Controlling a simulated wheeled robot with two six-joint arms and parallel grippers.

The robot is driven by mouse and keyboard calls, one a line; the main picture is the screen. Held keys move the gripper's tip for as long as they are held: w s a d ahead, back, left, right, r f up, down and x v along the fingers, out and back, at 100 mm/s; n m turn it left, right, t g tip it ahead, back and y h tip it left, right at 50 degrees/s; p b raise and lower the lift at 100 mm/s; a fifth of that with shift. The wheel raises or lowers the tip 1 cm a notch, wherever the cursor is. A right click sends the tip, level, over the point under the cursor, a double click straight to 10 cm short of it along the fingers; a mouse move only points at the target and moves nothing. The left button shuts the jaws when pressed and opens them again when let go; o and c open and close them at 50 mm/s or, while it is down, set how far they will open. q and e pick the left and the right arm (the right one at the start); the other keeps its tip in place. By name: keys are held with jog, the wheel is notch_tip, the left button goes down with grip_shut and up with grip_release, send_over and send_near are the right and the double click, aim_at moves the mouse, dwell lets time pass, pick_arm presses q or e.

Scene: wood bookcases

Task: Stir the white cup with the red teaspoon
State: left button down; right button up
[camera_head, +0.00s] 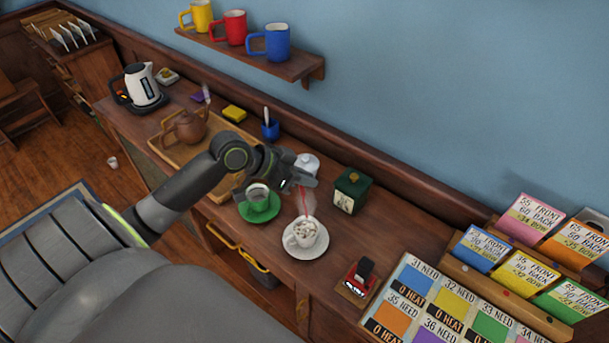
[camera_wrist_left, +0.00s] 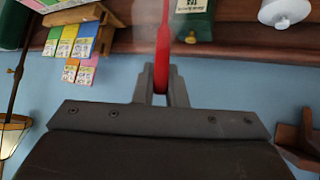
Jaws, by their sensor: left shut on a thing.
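The white cup (camera_head: 307,240) stands upright on a white saucer (camera_head: 290,252) on the wooden counter, with pale lumps showing at its top and steam above it. My left gripper (camera_head: 301,182) is above the cup, shut on the red teaspoon (camera_head: 305,202). The spoon points down toward the cup; the steam makes it hard to tell whether its tip is inside the rim. In the left wrist view the red handle (camera_wrist_left: 162,50) runs between the closed fingers (camera_wrist_left: 161,92). My right gripper is not in view.
A green cup on a green saucer (camera_head: 258,214) is close on the left. A white lidded pot (camera_head: 307,164) and a green box (camera_head: 351,188) stand behind. A red-and-black stamp-like item (camera_head: 357,278) and a card board (camera_head: 440,305) are to the right.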

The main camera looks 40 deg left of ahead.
aim_at(300, 188)
pick_arm(q)
jog(key=shift+f+b, duration=1.85)
jog(key=shift+f, duration=0.4)
jog(key=shift+f+b, duration=1.15)
jog(key=shift+f, duration=0.6)
jog(key=shift+a, duration=0.15)
